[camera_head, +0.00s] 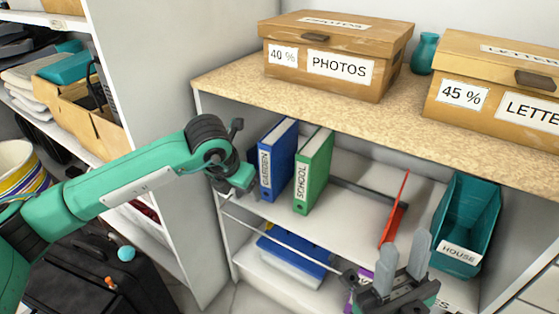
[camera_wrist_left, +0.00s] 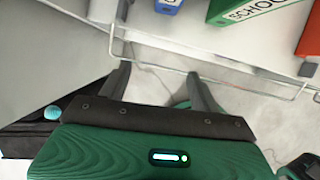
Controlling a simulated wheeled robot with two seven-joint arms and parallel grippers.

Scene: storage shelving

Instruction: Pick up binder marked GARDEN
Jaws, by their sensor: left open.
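The blue GARDEN binder (camera_head: 280,158) stands upright on the shelf beneath the speckled top, its white label facing out. Its lower end shows at the top edge of the left wrist view (camera_wrist_left: 169,5). My left gripper (camera_head: 246,184) is just left of the binder's spine in the head view. In the left wrist view its two fingers (camera_wrist_left: 160,82) are apart with nothing between them, and the binder lies beyond them. My right gripper (camera_head: 404,248) is open and empty at the lower right of the head view.
A green SCHOOL binder (camera_head: 315,172) stands to the right of the blue one. A red upright piece (camera_head: 396,212) and a teal HOUSE bin (camera_head: 467,222) are farther right. A thin rail (camera_wrist_left: 222,74) runs along the shelf front. The PHOTOS box (camera_head: 335,60) sits on top.

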